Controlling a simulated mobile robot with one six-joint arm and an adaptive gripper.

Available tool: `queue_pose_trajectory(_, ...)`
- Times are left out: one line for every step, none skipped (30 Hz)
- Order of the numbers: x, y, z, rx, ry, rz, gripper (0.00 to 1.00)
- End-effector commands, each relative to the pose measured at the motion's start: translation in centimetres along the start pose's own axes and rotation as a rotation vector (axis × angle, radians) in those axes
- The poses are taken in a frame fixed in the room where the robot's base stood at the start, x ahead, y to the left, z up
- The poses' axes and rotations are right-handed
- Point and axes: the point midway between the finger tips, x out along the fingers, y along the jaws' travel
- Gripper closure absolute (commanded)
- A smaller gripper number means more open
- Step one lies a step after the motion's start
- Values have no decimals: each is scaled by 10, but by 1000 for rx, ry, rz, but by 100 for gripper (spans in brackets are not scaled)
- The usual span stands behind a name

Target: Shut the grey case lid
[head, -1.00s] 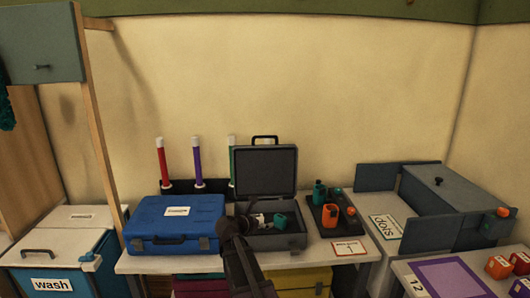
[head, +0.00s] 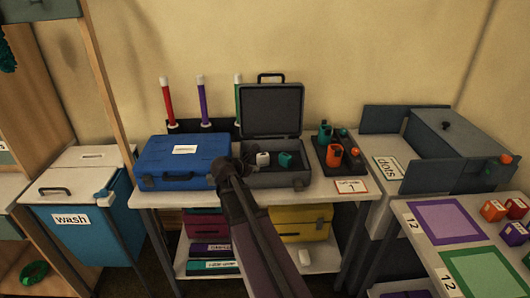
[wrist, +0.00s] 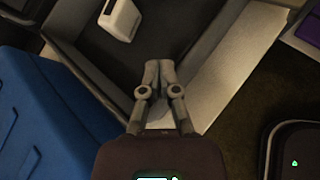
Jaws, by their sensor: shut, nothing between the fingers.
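The grey case stands open on the table in the head view. Its lid (head: 271,110) stands upright at the back, handle on top. Its base (head: 275,180) holds a white item (head: 263,159) and a teal item (head: 286,159). My arm reaches up to the case's front left corner. In the wrist view my gripper (wrist: 158,66) is shut and empty, over the near corner of the case base (wrist: 72,47), with the white item (wrist: 120,18) ahead. Whether the fingers touch the case I cannot tell. The lid is outside the wrist view.
A closed blue case (head: 183,160) sits close on the left. A dark tray (head: 343,166) with orange and teal cups stands right of the grey case. Red, purple and green sticks (head: 238,95) stand behind. A sign card (head: 351,186) lies at front right.

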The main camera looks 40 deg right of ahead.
Motion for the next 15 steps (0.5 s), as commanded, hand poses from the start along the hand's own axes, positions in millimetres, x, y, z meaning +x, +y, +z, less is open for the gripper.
queue_pose_trajectory(-14,-1,-11,56,47,2,100)
queue_pose_trajectory(-20,-1,-19,95,79,0,100)
queue_pose_trajectory(-30,-1,-30,148,121,-5,100)
queue_pose_trajectory(-37,-1,-39,187,154,-9,100)
queue_pose_trajectory(-44,-2,-48,227,187,-15,100)
queue_pose_trajectory(-48,-6,-57,285,215,-35,100)
queue_pose_trajectory(-52,-9,-64,327,239,-48,100)
queue_pose_trajectory(-57,-11,-71,370,263,-64,100)
queue_pose_trajectory(-64,-14,-80,427,295,-86,100)
queue_pose_trajectory(-70,-17,-87,471,319,-105,100)
queue_pose_trajectory(-76,-20,-94,515,344,-126,100)
queue_pose_trajectory(-85,-24,-104,574,377,-155,100)
queue_pose_trajectory(-92,-27,-112,618,402,-181,100)
queue_pose_trajectory(-98,-30,-119,663,426,-207,100)
queue_pose_trajectory(-108,-34,-129,721,457,-245,100)
